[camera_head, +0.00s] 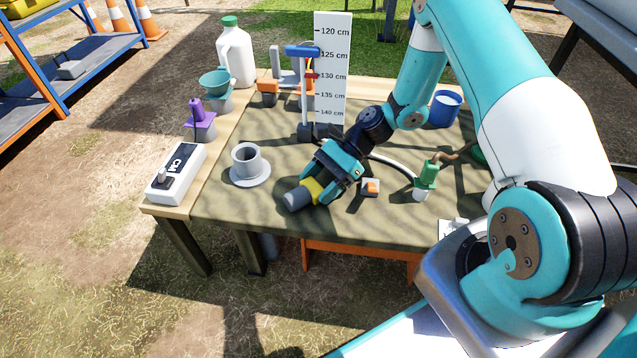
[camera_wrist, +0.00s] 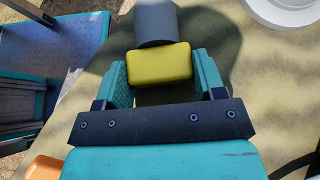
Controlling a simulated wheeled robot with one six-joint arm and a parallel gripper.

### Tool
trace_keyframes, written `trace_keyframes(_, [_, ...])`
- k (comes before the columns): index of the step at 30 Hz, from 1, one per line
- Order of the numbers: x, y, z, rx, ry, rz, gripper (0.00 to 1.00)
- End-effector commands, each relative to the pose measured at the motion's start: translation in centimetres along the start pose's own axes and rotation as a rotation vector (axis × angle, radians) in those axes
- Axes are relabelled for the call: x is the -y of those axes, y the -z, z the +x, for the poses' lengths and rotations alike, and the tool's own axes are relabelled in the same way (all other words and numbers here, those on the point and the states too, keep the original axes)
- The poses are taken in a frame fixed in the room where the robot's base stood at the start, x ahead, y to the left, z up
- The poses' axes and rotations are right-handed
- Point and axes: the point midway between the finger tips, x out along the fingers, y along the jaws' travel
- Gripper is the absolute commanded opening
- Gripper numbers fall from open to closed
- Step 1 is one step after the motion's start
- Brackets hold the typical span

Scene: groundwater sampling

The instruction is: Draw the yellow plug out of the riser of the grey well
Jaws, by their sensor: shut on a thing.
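My gripper (camera_head: 318,188) is shut on the yellow plug (camera_head: 312,190), a yellow block with a grey cylinder on its far end. In the wrist view the yellow block (camera_wrist: 160,62) sits between the two teal fingers, with the grey cylinder pointing away from me. The plug is tilted well over, its grey end toward the lower left in the head view. I cannot tell whether it touches the table. The grey well (camera_head: 250,175), a flanged base with a short upright riser, stands left of my gripper, apart from the plug. Its riser mouth is open. Part of its flange shows in the wrist view (camera_wrist: 285,12).
A white meter box (camera_head: 177,172) lies left of the well. A purple-topped holder (camera_head: 200,120), a teal funnel (camera_head: 215,82) and a white jug (camera_head: 236,55) stand behind it. A small orange-topped block (camera_head: 370,188) and a green-capped piece (camera_head: 428,175) lie right of my gripper.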

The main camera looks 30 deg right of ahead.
Motion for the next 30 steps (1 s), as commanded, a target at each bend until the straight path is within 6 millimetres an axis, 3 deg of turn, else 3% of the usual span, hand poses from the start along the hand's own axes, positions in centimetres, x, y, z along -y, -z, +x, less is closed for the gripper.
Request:
trace_keyframes(5, [0.0, 0.2, 0.1, 0.000, 0.000, 0.000, 0.44])
trace_keyframes(6, [0.0, 0.2, 0.1, 0.000, 0.000, -0.001, 0.68])
trace_keyframes(9, [0.0, 0.2, 0.1, 0.000, 0.000, 0.000, 0.91])
trace_keyframes(10, [0.0, 0.2, 0.1, 0.000, 0.000, 0.000, 0.93])
trace_keyframes(20, [0.0, 0.1, -0.4, -0.001, 0.001, 0.000, 0.93])
trace_keyframes(23, [0.1, 0.0, -1.8, -0.001, 0.004, 0.001, 0.93])
trace_keyframes(30, [0.1, -0.1, -7.1, -0.002, 0.005, 0.000, 0.93])
